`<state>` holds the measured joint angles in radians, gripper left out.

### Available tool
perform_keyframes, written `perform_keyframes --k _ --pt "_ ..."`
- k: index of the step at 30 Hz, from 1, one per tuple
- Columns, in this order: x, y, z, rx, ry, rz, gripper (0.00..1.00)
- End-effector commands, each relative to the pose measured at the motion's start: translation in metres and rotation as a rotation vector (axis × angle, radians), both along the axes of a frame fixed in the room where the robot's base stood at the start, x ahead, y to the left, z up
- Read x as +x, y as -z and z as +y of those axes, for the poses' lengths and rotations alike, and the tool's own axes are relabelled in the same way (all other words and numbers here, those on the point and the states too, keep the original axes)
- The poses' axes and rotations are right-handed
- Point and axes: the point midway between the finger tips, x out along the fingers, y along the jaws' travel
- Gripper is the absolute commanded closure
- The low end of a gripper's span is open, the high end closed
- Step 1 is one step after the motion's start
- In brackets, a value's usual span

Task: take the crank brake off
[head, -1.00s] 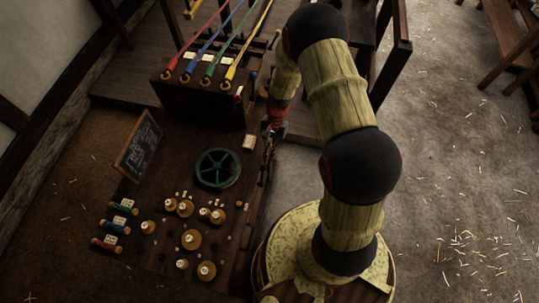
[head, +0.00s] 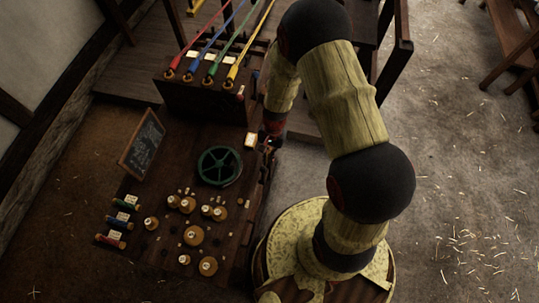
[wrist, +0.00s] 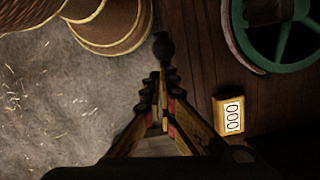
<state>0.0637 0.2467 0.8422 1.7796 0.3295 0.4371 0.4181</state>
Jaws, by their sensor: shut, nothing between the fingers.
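A dark round knob (wrist: 163,47) on a short stem stands at the edge of the dark wooden bench in the wrist view. It may be the crank brake's handle; I cannot tell for sure. My gripper (wrist: 161,78) points at it with its fingertips together and empty, just short of the knob in the picture. Whether the tips touch it is unclear. In the head view my gripper (head: 268,141) is small and dark at the bench's right edge, beside the green crank wheel (head: 219,166). The wheel also shows at the upper right of the wrist view (wrist: 284,52).
A small counter reading 000 (wrist: 229,116) sits on the bench near my gripper. Coloured ropes run from a dark wooden box (head: 203,98) behind. Several round wooden pieces (head: 193,236), coloured spools (head: 117,229) and a slate (head: 142,143) occupy the bench. Straw-strewn floor lies to the right.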

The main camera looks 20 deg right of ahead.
Motion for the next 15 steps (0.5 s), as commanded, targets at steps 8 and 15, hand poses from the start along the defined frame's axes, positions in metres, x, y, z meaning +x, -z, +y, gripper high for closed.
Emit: perform_keyframes --k 8,15 --pt "-0.024 -0.012 0.017 -0.030 -0.002 -0.038 1.00" --pt "-0.043 -0.015 0.031 -0.028 -0.002 -0.038 1.00"
